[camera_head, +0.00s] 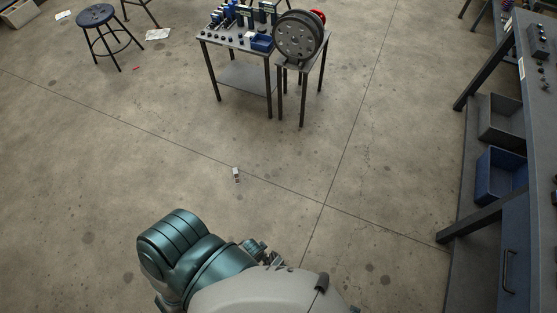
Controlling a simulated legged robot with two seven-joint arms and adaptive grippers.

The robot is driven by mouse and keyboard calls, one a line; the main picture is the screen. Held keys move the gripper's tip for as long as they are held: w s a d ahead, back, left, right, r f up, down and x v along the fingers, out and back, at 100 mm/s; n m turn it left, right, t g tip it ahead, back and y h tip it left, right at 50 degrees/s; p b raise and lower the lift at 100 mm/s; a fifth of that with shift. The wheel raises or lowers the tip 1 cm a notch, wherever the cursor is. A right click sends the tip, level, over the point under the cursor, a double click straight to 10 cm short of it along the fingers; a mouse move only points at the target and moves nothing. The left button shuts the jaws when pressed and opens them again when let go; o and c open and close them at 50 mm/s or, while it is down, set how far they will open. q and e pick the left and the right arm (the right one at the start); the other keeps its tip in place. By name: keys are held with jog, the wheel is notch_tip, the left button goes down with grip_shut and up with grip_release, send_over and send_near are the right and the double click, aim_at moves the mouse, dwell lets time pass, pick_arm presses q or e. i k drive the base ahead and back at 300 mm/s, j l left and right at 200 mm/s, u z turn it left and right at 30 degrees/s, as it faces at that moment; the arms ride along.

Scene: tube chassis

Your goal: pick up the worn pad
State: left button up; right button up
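A small pale-and-dark object (236,174) lies on the open concrete floor, below the middle work table. It is too small to tell whether it is the worn pad. No other thing in view can be made out as the pad. One of my arms, with teal and pale grey links, fills the bottom middle of the head view. Some small metal parts show behind the pale link, but I cannot tell if they belong to a gripper. No fingertips of either gripper show.
A work table (244,78) with blue and dark parts stands at the top middle. A large grey wheel-like disc (299,36) is beside them. A stool (96,16) stands upper left. A bench with a blue bin (501,175) lines the right.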

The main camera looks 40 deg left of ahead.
aim_at(235, 169)
jog(key=j+z, duration=0.25)
jog(key=j, duration=0.3)
jog(key=j+z, duration=0.25)
jog(key=j, duration=0.3)
jog(key=j+z, duration=0.3)
jog(key=j, duration=0.25)
jog(key=k+j+z, duration=0.1)
jog(key=j+z, duration=0.15)
jog(key=j, duration=0.3)
jog(key=k+j+z, duration=0.25)
jog(key=j, duration=0.25)
jog(key=i, duration=0.1)
